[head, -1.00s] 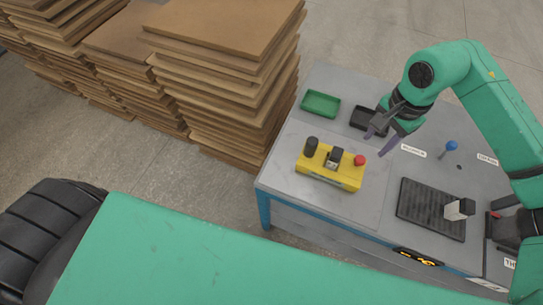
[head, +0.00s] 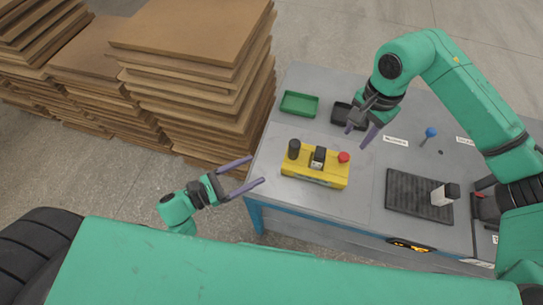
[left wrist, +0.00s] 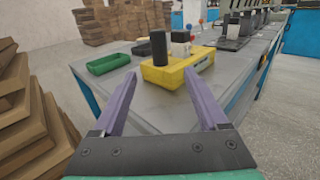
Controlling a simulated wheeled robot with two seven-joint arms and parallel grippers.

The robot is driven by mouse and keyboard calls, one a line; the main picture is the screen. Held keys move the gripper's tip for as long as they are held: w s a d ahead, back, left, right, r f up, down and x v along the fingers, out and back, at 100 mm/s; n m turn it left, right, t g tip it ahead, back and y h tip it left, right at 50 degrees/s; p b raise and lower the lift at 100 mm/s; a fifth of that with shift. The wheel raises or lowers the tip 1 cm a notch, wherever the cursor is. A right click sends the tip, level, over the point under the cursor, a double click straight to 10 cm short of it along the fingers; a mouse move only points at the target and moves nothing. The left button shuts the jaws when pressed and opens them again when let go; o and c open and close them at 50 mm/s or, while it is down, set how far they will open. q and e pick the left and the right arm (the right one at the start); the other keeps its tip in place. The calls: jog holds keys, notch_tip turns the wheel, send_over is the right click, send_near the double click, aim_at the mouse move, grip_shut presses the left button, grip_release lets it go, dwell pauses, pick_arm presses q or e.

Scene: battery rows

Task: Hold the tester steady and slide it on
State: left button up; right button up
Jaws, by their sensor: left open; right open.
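The yellow tester (head: 316,169) sits on the grey workbench, with a black cylinder, a black-and-white part in its middle and a red knob on top. It also shows in the left wrist view (left wrist: 165,75), ahead of the fingers. My left gripper (head: 256,172) is open and empty at the bench's left edge, left of the tester and apart from it. My right gripper (head: 356,135) is open and empty above the bench, behind and to the right of the tester, pointing down near the black tray.
A green tray (head: 299,104) and a black tray (head: 343,113) lie at the back of the bench. A dark ribbed mat (head: 407,196) with a small white block (head: 440,196) lies to the right. A blue-knobbed lever (head: 431,132) stands behind it. Stacked brown boards (head: 195,40) stand left of the bench.

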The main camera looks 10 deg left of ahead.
aim_at(289, 153)
pick_arm(q)
jog(key=x, duration=1.4)
jog(key=shift+w+d, duration=0.1)
jog(key=shift+w, duration=0.15)
grip_shut()
